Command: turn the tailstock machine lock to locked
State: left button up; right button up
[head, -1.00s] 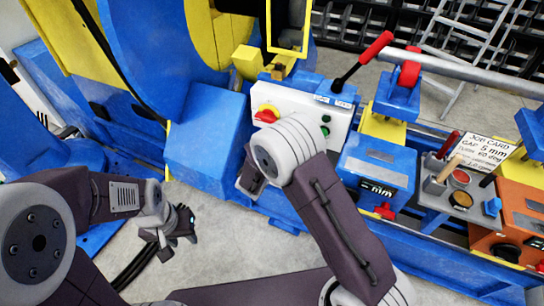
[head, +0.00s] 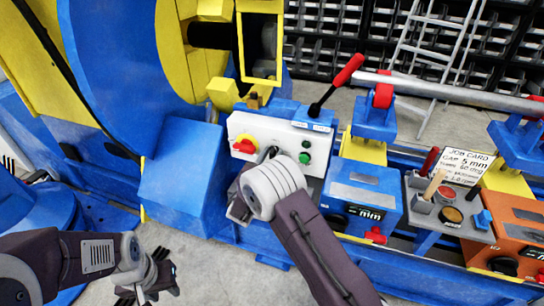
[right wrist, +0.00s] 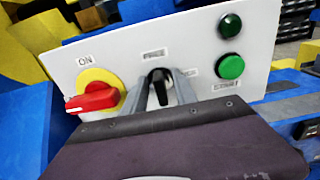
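A white control panel (head: 290,137) stands on the blue machine. My right gripper (right wrist: 163,88) is open, with one finger on each side of this knob; contact cannot be told. In the head view my right gripper (head: 268,156) is at the panel's lower middle and mostly hides the knob. A red-handled lever (head: 337,84) leans up and right behind the panel. No readable label names the machine lock. My left gripper (head: 160,280) is low at left, away from the panel.
A red rotary switch on yellow (right wrist: 98,97), marked ON, sits left of the knob. A green button (right wrist: 230,66) and dark green lamp (right wrist: 230,27) are right. A blue gap-display box (head: 362,193) and grey tool tray (head: 420,210) stand further right.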

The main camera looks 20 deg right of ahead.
grip_shut()
